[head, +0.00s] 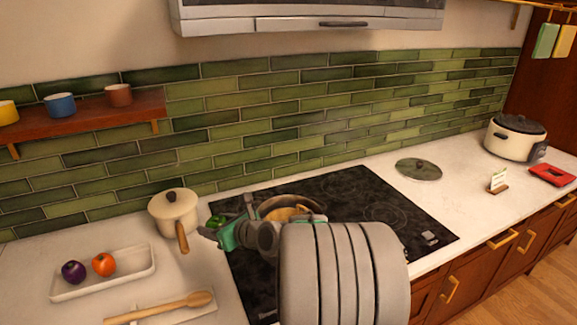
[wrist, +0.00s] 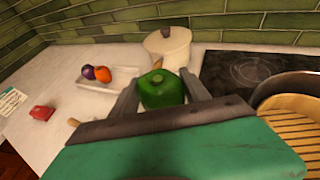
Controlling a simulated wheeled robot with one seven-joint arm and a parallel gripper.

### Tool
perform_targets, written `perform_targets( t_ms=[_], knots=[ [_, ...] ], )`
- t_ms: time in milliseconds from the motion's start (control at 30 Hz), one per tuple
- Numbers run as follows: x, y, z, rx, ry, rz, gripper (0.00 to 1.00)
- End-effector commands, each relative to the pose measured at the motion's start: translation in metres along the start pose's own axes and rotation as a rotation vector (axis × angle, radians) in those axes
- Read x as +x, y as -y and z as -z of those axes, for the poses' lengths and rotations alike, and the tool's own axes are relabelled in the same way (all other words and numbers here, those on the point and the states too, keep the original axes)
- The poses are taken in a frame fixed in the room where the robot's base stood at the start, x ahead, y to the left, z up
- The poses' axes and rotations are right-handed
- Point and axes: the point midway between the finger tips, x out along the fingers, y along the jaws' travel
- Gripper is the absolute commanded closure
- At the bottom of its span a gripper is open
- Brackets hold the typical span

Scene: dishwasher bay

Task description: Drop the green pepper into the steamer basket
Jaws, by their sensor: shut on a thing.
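The green pepper (wrist: 162,90) is between the two fingers of my gripper (wrist: 160,95) in the wrist view. My gripper is shut on it. In the head view the pepper (head: 217,221) shows as a small green shape at the fingertips, left of the basket. The steamer basket (wrist: 285,121) sits in a dark-rimmed pot at the right of the wrist view. In the head view the basket (head: 290,213) is on the cooktop, partly hidden by my arm. The pepper is apart from the basket, to its left.
A cream lidded pot (head: 175,215) with a wooden handle stands left of the black cooktop (head: 370,205). A white tray (head: 125,277) holds an orange and a purple vegetable. A wooden spoon (head: 160,307) lies in front. A loose lid (head: 418,169) lies right of the cooktop.

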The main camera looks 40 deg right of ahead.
Motion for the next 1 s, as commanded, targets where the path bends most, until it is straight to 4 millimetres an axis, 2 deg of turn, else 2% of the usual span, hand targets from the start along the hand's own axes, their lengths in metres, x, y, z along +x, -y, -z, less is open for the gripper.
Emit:
perform_targets(
  t_ms=[33,200,300,400,567,767,1000],
  knots=[
    [-0.009,0.031,-0.018,0.012,0.001,0.026,0.91],
    [-0.046,0.133,-0.043,0.040,0.001,0.103,0.91],
    [-0.071,0.180,-0.048,0.051,-0.002,0.140,0.91],
    [-0.090,0.210,-0.049,0.055,-0.005,0.164,0.91],
    [-0.100,0.226,-0.045,0.058,-0.006,0.176,0.91],
    [-0.093,0.226,-0.027,0.057,-0.006,0.177,0.91],
    [-0.081,0.227,0.003,0.056,-0.006,0.177,0.91]
  ],
)
